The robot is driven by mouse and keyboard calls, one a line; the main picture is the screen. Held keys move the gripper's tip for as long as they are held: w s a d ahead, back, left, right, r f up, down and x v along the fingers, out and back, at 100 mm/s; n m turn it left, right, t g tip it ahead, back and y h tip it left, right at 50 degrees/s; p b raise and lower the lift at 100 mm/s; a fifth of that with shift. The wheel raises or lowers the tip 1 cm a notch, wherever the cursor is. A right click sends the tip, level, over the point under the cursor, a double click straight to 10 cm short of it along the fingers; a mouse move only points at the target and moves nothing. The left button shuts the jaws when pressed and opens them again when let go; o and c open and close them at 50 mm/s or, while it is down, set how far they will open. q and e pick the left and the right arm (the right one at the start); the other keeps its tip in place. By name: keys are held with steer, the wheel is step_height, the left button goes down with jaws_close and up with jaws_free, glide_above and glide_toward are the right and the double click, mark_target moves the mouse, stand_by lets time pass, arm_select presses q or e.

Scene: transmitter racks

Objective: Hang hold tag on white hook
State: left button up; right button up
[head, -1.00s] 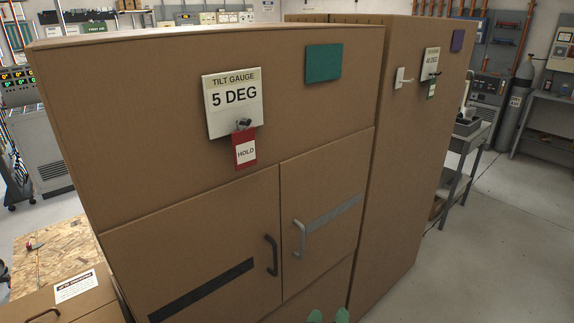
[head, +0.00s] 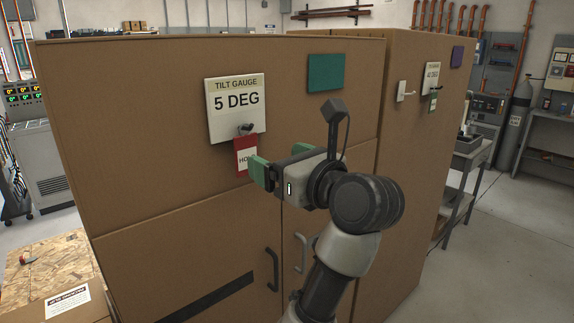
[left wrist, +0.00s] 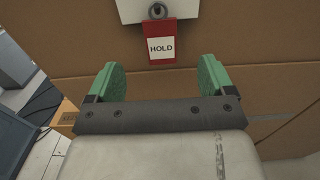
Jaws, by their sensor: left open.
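The red hold tag (head: 241,150) hangs from a dark peg (head: 246,129) on the "TILT GAUGE 5 DEG" plate (head: 237,97), on the front of the near brown cabinet. My left gripper (head: 279,161) is open and empty, just right of the tag, partly covering it in the head view. In the left wrist view the tag (left wrist: 160,48) hangs ahead of the fingertips, centred between the two green fingers (left wrist: 160,76) and not gripped. The white hook (head: 405,89) is on the farther brown cabinet, to the right, and looks empty. My right gripper is not in view.
Teal (head: 325,73) and purple (head: 457,57) panels sit on the cabinets. Open floor (head: 490,240) lies right.

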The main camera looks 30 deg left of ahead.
mark_target(247, 143)
arm_select(q)
steer(key=p+x, duration=0.2)
steer(key=x, duration=0.6)
steer(key=shift+a+p, duration=0.3)
steer(key=shift+w+a, duration=0.3)
steer(key=shift+a, duration=0.15)
steer(key=c, duration=1)
steer(key=shift+d+r, duration=0.1)
steer(key=shift+r, duration=0.1)
steer(key=shift+s+d, duration=0.1)
steer(key=shift+d, duration=0.05)
steer(key=shift+s+d, duration=0.25)
steer(key=shift+d, duration=0.3)
